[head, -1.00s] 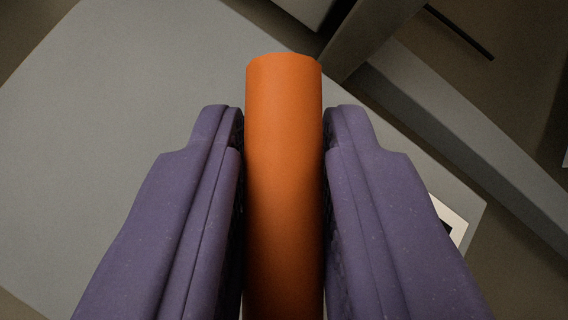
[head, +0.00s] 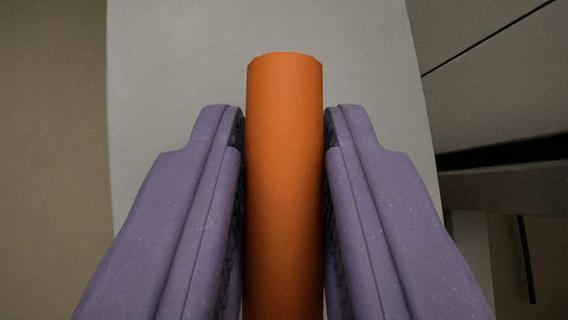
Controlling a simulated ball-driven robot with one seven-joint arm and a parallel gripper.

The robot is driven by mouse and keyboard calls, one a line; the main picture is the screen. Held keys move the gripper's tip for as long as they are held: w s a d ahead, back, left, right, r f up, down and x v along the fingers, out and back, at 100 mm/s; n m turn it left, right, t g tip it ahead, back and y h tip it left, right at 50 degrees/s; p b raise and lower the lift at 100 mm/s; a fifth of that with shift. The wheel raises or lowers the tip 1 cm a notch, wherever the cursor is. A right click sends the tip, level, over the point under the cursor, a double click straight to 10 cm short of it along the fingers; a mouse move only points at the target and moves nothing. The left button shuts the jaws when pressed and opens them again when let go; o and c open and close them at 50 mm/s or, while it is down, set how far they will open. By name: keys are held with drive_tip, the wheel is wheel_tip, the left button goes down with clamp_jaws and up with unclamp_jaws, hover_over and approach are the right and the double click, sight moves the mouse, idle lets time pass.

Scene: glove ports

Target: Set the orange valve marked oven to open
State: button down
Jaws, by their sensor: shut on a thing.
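An orange bar with a rounded surface (head: 284,170), which looks like the handle of the orange valve, stands in the middle of the head view. My gripper (head: 284,130) is shut on it, with one purple finger against each side. The far end of the bar sticks out past the fingertips. The rest of the valve and any oven marking are hidden or out of view.
A pale grey panel (head: 180,70) lies behind the bar and fingers. To the right are grey cabinet-like surfaces (head: 480,80) with a dark gap (head: 500,152). A plain brownish area (head: 50,150) is at the left.

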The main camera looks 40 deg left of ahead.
drive_tip(key=n+y, duration=0.1)
drive_tip(key=n+g+y, duration=0.1)
drive_tip(key=shift+s+a+f+n, duration=0.1)
drive_tip(key=shift+s+f+n, duration=0.1)
drive_tip(key=shift+n, duration=0.1)
drive_tip(key=shift+r+n+g+y, duration=0.1)
drive_tip(key=shift+n+g+y, duration=0.2)
drive_tip(key=shift+n+y, duration=0.15)
drive_tip(key=c, duration=1)
unclamp_jaws()
drive_tip(key=shift+c, duration=0.2)
drive_tip(key=p+v, duration=0.1)
drive_tip(key=v, duration=0.6)
drive_tip(key=shift+s+f, duration=0.25)
drive_tip(key=shift+s, duration=0.05)
